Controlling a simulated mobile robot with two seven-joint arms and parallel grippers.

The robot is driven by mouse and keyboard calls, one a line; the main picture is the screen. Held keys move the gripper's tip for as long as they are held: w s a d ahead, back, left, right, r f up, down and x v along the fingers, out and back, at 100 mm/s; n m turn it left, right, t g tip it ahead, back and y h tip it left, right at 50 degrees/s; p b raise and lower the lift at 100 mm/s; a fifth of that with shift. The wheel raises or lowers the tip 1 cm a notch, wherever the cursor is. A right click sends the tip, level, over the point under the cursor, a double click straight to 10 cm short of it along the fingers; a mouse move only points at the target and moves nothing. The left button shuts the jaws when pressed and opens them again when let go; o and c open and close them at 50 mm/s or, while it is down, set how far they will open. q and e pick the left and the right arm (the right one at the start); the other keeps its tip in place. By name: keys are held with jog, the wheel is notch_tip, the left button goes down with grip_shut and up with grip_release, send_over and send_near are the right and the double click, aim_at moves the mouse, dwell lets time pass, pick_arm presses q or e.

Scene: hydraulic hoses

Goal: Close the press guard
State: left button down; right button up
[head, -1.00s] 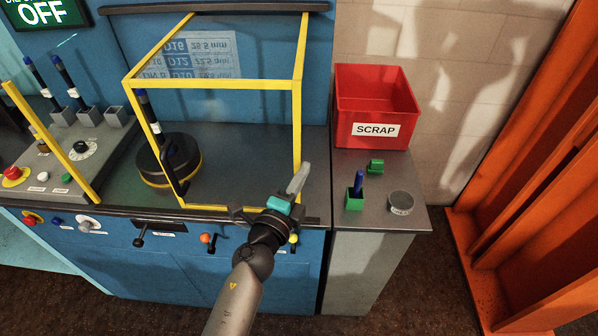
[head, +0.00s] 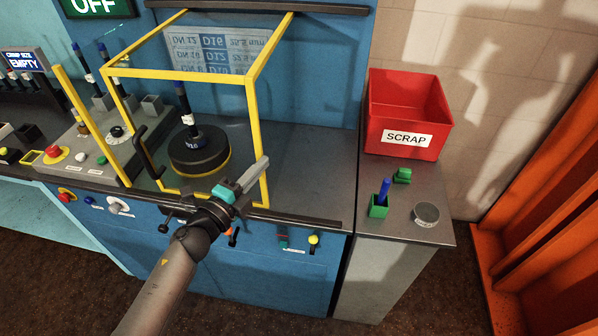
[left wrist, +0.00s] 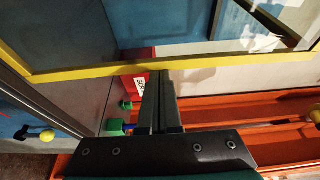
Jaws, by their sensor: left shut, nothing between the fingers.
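The press guard (head: 252,110), a yellow frame with clear panels and a black handle (head: 147,155), stands on the bench around a black round press tool (head: 200,150). A slanted yellow post (head: 85,118) stands to its left, with a gap between them at the front. My left gripper (head: 262,167) is shut and empty. Its fingers overlap the guard's front right post in the head view; I cannot tell whether they touch. In the left wrist view, the shut fingers (left wrist: 160,100) lie just below a yellow guard bar (left wrist: 130,71). My right gripper is not in view.
A control panel with a red button (head: 54,153) is left of the guard. A red SCRAP bin (head: 405,115), a green holder (head: 379,205) and a round grey piece (head: 426,214) are on the right. Small knobs and levers line the bench front. Bare bench lies right of the guard.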

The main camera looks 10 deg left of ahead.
aim_at(218, 154)
pick_arm(q)
jog(key=a+b, duration=0.2)
jog(key=a, duration=0.9)
jog(key=shift+a, duration=0.2)
